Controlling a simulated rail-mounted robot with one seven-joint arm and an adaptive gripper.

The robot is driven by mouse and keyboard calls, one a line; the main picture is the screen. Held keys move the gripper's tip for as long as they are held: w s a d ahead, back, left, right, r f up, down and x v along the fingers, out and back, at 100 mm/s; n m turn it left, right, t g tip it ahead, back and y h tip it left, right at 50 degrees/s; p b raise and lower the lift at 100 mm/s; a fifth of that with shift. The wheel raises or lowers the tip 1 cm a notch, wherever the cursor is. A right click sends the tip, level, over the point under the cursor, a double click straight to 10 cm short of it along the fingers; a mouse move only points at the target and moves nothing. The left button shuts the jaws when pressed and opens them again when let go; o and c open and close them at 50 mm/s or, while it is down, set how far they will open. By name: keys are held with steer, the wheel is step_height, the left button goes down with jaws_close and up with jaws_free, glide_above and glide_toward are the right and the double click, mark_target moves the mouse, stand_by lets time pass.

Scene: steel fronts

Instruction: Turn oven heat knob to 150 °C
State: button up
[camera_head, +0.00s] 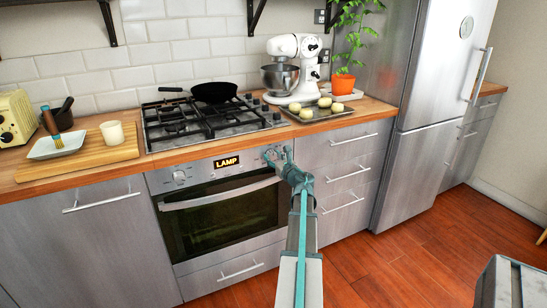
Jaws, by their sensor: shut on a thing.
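The oven (222,211) is built into the steel counter front, with its door closed. Its panel has a round knob at the left (179,177) and a lit display (227,162) reading "LAMP". My gripper (277,155) is at the right end of the panel, shut on the oven's right-hand knob (270,154). My gripper and wrist hide most of that knob, so its pointer and markings cannot be read. No temperature figure is legible.
The oven door handle (220,191) runs below the panel. Above is the gas hob (210,122) with a black pan (214,92). A tray of pale buns (318,113) and a stand mixer (294,70) stand to the right. Drawers with bar handles (348,172) adjoin the oven.

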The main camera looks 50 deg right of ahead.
steer(key=m+p, duration=0.2)
steer(key=m, duration=0.2)
steer(key=shift+r+p, duration=0.1)
steer(key=shift+p, duration=0.3)
steer(key=m+p, duration=0.3)
steer(key=m, duration=0.2)
steer(key=m+p, duration=0.3)
steer(key=m, duration=0.1)
steer(key=shift+a+m+h, duration=0.1)
steer(key=shift+m+h, duration=0.2)
steer(key=m+p, duration=0.3)
steer(key=shift+r+m, duration=0.1)
steer(key=shift+m, duration=0.3)
steer(key=m+p, duration=0.5)
steer(key=m, duration=0.1)
steer(key=shift+w+r+m+h+p, duration=0.1)
steer(key=shift+m+h+p, duration=0.2)
steer(key=shift+p, duration=0.05)
steer(key=m+p, duration=0.4)
steer(key=m, duration=0.1)
steer(key=shift+m, duration=0.3)
steer(key=o, duration=1.1)
